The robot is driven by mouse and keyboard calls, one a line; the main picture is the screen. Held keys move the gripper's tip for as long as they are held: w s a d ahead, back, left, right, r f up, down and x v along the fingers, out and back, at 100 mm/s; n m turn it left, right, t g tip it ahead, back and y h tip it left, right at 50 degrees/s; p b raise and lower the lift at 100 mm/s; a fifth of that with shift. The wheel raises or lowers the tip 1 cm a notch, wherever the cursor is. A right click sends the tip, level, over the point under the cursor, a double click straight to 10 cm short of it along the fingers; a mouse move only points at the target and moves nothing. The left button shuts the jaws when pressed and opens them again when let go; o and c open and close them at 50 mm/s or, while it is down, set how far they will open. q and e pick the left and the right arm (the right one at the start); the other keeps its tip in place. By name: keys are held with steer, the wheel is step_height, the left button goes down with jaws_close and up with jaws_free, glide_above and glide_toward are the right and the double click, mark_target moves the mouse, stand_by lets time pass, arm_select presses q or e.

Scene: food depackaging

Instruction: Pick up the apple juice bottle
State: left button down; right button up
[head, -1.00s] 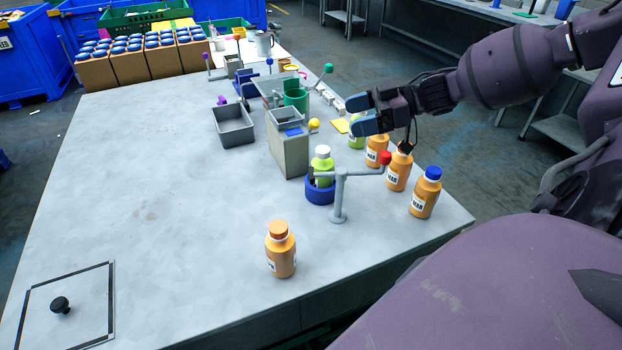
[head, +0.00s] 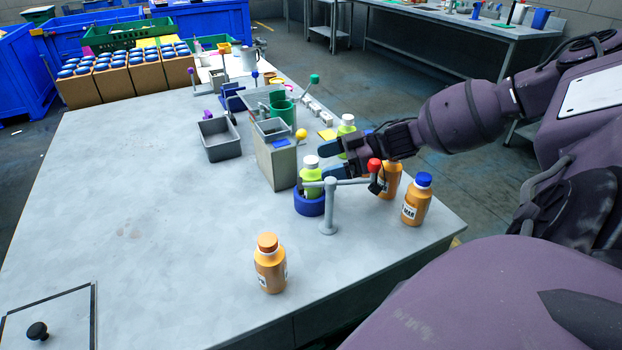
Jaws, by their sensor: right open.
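A green bottle with a white cap (head: 312,182) stands upright in a blue ring holder (head: 310,205) near the table's right side. A second green bottle with a white cap (head: 346,127) stands farther back, its lower part hidden behind my right gripper. I cannot read either label; green may mean apple juice. My right gripper (head: 331,160) is open, its blue-tipped fingers pointing left. In the picture the fingers lie between the two green bottles, close to the front one; I cannot tell whether they touch it. My left gripper is not in view.
A grey post with a red-knobbed arm (head: 329,215) stands right beside the blue holder. Orange bottles stand to the right (head: 416,200) and in front (head: 270,264). A grey box-shaped machine (head: 277,165) is just left of the holder.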

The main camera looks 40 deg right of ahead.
mark_target(311, 167)
steer(key=x, duration=0.4)
steer(key=shift+a, duration=0.15)
steer(key=c, duration=1.4)
